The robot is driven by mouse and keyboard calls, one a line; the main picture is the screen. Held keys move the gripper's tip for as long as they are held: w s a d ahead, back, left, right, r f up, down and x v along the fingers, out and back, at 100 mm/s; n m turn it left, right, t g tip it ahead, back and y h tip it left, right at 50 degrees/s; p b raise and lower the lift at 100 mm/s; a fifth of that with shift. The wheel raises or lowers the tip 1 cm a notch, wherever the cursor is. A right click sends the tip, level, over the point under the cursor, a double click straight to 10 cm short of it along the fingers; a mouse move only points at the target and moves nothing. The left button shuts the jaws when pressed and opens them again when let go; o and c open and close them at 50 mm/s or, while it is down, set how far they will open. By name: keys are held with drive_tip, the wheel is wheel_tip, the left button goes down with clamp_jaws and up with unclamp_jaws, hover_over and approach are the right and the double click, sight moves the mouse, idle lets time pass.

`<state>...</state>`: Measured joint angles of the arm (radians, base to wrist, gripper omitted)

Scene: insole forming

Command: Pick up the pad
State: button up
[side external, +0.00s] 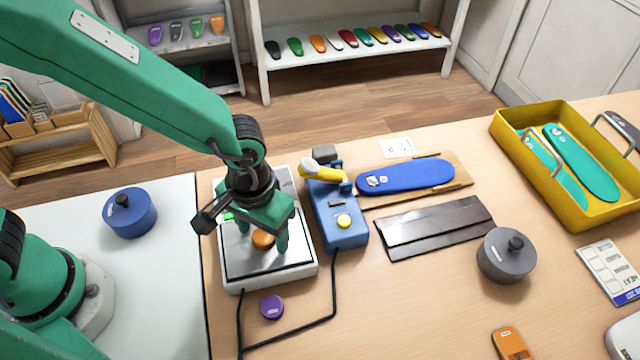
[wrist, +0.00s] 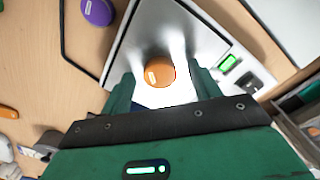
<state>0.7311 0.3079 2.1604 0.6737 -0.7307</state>
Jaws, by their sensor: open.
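A small round orange pad (side external: 263,239) with a pale label lies on the bright metal top of a white plate unit (side external: 236,284). It also shows in the wrist view (wrist: 159,72), where the plate (wrist: 205,45) shines around it. My green gripper (side external: 261,246) is over the plate, pointing down, with its fingers apart. In the wrist view my gripper (wrist: 160,84) has one finger on each side of the pad, with visible gaps. The pad sits between or just beyond the fingertips. I cannot tell the exact height of the tips over the plate.
A purple disc (side external: 271,307) lies in front of the plate unit, near a black cable. A blue device (side external: 338,222) with a yellow lever stands close on the right. Beyond are a blue insole (side external: 405,177), a dark sheet (side external: 433,228), a grey lidded pot (side external: 505,256) and a yellow tray (side external: 541,187).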

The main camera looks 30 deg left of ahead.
sight(262, 240)
idle(0.3)
drive_tip(key=c, duration=1.1)
drive_tip(key=shift+r, duration=0.1)
drive_tip(key=shift+r, duration=0.75)
drive_tip(key=r, duration=0.3)
drive_tip(key=shift+s+d, duration=0.15)
drive_tip(key=shift+s, duration=0.25)
drive_tip(key=s+d+r, duration=0.1)
drive_tip(key=s+r, duration=0.1)
drive_tip(key=s, duration=0.1)
drive_tip(key=s+d+r, duration=0.1)
drive_tip(key=s+r, duration=0.1)
drive_tip(key=s, duration=0.2)
drive_tip(key=s+d+r, duration=0.1)
drive_tip(key=s+r, duration=0.1)
drive_tip(key=s, duration=0.1)
drive_tip(key=shift+s+d+r, duration=0.1)
drive_tip(key=shift+s+r, duration=0.1)
drive_tip(key=shift+w, duration=0.15)
